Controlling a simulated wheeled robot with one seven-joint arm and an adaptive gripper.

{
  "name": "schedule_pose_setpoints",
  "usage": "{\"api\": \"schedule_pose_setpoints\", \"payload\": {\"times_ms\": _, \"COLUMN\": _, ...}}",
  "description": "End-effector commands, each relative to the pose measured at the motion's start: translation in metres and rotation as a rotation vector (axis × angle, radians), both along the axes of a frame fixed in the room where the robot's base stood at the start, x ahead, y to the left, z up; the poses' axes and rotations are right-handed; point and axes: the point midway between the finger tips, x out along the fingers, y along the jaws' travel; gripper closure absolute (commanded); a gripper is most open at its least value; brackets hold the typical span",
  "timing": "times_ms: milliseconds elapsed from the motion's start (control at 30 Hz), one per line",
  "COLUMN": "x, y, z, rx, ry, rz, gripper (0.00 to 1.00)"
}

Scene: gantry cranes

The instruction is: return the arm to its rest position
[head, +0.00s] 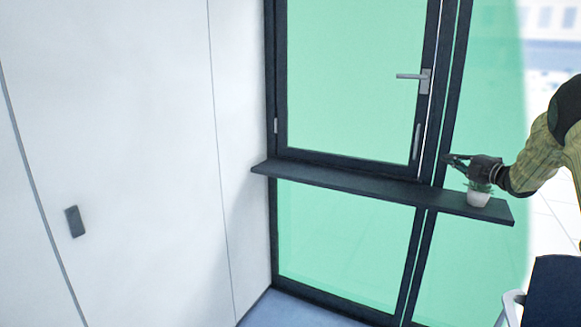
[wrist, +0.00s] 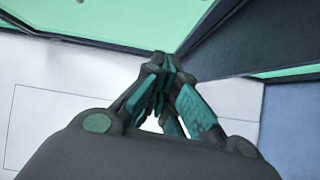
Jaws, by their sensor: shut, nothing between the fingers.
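My gripper (head: 450,160) is at the right of the head view, in front of the window frame and just above the dark shelf. Its fingers point left and are shut with nothing between them. In the wrist view the fingertips (wrist: 166,58) meet at the upper middle. My arm (head: 540,155) in its yellow-green sleeve comes in from the right edge, bent, with its upper part out of view.
A small plant in a white pot (head: 478,198) stands on the narrow dark shelf (head: 340,182), right below my gripper's body. Behind is a green-tinted window with a handle (head: 425,80). White panels (head: 120,150) fill the left. A dark seat-like object (head: 553,292) is at lower right.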

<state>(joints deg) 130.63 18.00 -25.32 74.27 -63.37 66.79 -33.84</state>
Motion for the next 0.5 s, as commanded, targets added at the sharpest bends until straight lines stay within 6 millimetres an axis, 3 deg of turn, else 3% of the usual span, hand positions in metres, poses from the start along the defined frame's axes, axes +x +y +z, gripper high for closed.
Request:
{"api": "schedule_pose_setpoints", "payload": {"times_ms": 367, "x": -0.008, "y": 0.031, "z": -0.092, "rx": 0.173, "ry": 0.144, "rz": -0.074, "gripper": 1.0}}
{"api": "schedule_pose_setpoints", "payload": {"times_ms": 500, "x": -0.02, "y": 0.051, "z": -0.151, "rx": 0.277, "ry": 0.241, "rz": -0.126, "gripper": 1.0}}
